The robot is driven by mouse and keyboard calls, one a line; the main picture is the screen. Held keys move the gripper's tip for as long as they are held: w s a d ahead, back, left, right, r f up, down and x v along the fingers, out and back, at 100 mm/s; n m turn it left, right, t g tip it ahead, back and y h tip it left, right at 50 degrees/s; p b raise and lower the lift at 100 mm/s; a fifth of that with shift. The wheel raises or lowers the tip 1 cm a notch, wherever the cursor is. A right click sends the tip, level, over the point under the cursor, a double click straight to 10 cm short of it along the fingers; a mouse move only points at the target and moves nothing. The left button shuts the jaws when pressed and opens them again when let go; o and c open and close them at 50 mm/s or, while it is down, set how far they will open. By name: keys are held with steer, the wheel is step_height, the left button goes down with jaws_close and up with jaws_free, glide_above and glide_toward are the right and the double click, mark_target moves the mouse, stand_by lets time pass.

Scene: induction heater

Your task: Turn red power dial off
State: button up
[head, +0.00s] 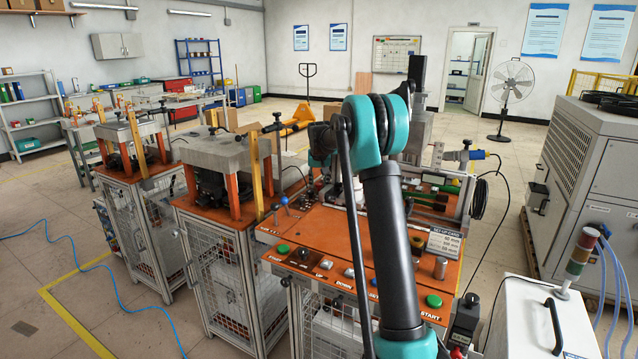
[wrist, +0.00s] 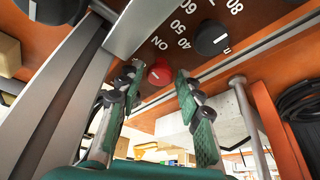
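The red power dial (wrist: 159,73) shows in the wrist view, on an orange-brown panel beside the white letters ON. No pointer mark can be made out on it. My gripper (wrist: 153,82) is open, its two green-padded fingers apart with the dial between their tips in the picture. I cannot tell whether either fingertip touches the dial. In the head view, my arm covers the dial and the gripper.
A black dial (wrist: 212,38) with printed numbers sits beside the red one, and another dark knob (wrist: 55,10) is at upper left. A metal rail (wrist: 128,28) runs close by. The orange bench (head: 325,232) carries push buttons, including a green one (head: 433,300).

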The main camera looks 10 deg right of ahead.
steer(key=v, duration=1.2)
steer(key=shift+o, duration=0.2)
steer(key=shift+o, duration=1.1)
steer(key=shift+r, duration=0.1)
